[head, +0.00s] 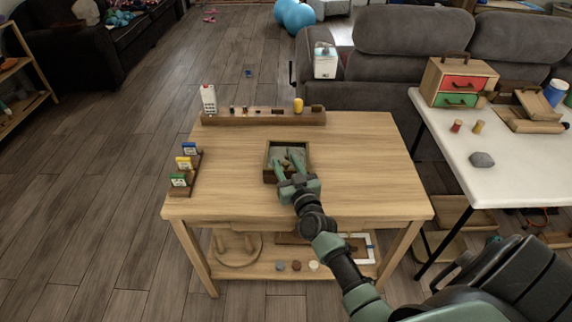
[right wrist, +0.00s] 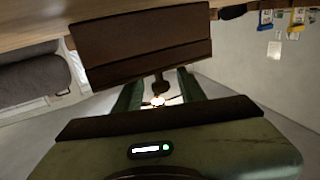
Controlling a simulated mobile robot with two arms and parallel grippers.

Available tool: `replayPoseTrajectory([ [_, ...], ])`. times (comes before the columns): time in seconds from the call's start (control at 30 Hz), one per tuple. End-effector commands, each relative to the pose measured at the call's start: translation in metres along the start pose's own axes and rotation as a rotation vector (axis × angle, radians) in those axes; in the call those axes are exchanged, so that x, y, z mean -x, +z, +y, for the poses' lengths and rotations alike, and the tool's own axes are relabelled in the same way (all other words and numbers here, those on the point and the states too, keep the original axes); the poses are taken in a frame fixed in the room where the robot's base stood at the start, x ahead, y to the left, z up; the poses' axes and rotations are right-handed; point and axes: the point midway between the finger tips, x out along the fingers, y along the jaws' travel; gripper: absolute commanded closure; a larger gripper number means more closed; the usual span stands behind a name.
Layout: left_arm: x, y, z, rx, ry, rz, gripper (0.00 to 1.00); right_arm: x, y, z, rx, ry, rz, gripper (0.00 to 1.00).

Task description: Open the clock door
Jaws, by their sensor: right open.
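A small dark wooden box (head: 287,144), which I take to be the clock, stands on the wooden table and shows a greyish inside or face in the head view. In the right wrist view its brown wooden side (right wrist: 140,45) fills the upper middle, with a small dark knob (right wrist: 158,86) sticking out. My right gripper (head: 288,166) is over the near part of the box. In the wrist view the right gripper (right wrist: 158,95) is open, its green fingers on either side of the knob; contact is not clear. My left gripper is not in view.
A wooden rack (head: 262,118) with small items lies along the table's back edge. Small coloured cards (head: 183,170) stand at its left. A white table (head: 490,140) with a drawer box (head: 458,83) is at right. The table (head: 370,165) is bare right of the box.

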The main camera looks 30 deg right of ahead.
Motion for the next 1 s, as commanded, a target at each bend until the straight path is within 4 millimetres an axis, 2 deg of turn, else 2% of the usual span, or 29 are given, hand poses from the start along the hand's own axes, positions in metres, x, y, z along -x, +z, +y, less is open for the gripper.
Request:
replayPoseTrajectory([
  [0.17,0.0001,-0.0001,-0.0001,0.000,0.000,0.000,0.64,0.0001,0.0001,-0.0002,0.000,-0.001,0.000,0.60],
  [0.27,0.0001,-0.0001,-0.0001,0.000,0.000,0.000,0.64,0.0002,0.0001,-0.0002,0.000,-0.001,0.000,0.85],
  [0.3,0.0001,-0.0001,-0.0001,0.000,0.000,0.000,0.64,0.0003,0.0002,-0.0002,0.000,-0.001,0.000,0.96],
  [0.33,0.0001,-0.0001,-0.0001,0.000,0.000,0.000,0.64,0.0003,0.0001,-0.0002,0.000,-0.001,0.000,1.00],
  [1.0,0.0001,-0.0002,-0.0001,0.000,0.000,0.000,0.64,0.0006,0.0004,-0.0002,0.000,-0.001,-0.001,1.00],
])
